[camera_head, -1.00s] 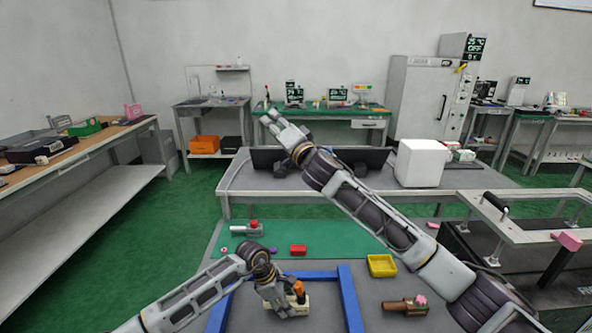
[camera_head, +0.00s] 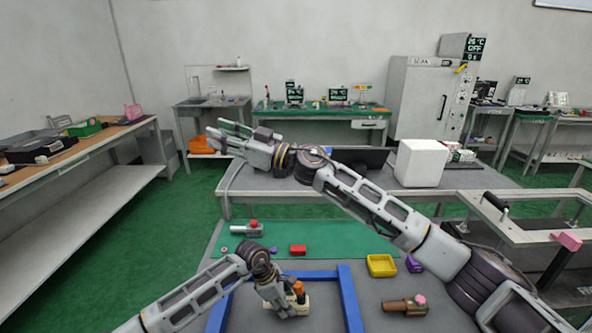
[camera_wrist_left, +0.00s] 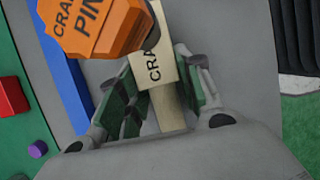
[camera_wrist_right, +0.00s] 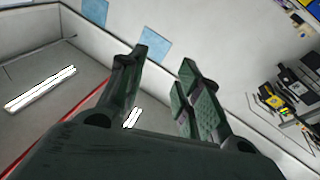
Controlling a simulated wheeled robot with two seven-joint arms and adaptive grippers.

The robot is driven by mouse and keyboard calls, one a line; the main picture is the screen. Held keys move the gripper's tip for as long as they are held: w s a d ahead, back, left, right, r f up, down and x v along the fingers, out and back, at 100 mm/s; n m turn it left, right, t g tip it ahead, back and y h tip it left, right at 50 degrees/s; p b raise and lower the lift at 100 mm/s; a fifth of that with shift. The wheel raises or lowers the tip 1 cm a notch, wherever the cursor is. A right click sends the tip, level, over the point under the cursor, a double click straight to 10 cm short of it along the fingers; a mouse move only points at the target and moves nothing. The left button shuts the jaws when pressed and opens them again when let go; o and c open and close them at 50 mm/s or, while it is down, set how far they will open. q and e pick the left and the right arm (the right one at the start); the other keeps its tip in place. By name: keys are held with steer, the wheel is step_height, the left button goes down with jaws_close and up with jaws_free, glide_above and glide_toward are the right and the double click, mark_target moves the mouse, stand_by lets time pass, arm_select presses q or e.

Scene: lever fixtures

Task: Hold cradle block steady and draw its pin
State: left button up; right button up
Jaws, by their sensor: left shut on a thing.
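The cradle block (camera_head: 302,304) is a small cream block standing by the blue frame at the front of the table. Its orange cradle pin (camera_head: 299,288) sticks up from it. In the left wrist view the pin's labelled orange head (camera_wrist_left: 95,25) is large beside the labelled cream block (camera_wrist_left: 168,112). My left gripper (camera_head: 283,309) is shut on the block, with its green-padded fingers (camera_wrist_left: 160,100) on either side. My right gripper (camera_head: 222,136) is raised high, far from the block. Its fingers (camera_wrist_right: 165,85) are apart with nothing between them.
A blue frame (camera_head: 350,300) surrounds the block's area. A red block (camera_head: 298,250) and a grey fixture with a red knob (camera_head: 248,230) sit on the green mat behind.

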steer(key=s+a+f+n+g+h, duration=0.25)
steer(key=s+f+n+g, duration=0.2)
steer(key=f+n, duration=0.3)
steer(key=n+g+h, duration=0.2)
steer(key=n+h, duration=0.6)
steer(key=h, duration=1.2)
glide_toward(298, 282)
steer(key=r, duration=0.1)
steer(key=shift+s+d+r+y, duration=0.15)
steer(key=shift+s+d+y, duration=0.05)
steer(key=shift+y, duration=0.05)
steer(key=shift+s+d+f, duration=0.1)
steer(key=shift+d+f, duration=0.25)
steer(key=shift+f, duration=1.6)
steer(key=shift+s+d+f, duration=0.1)
steer(key=shift+d+f, duration=0.2)
steer(key=shift+f, duration=1.7)
steer(key=shift+s+d+f, duration=0.1)
steer(key=shift+d+f, duration=0.25)
steer(key=shift+f, duration=1.6)
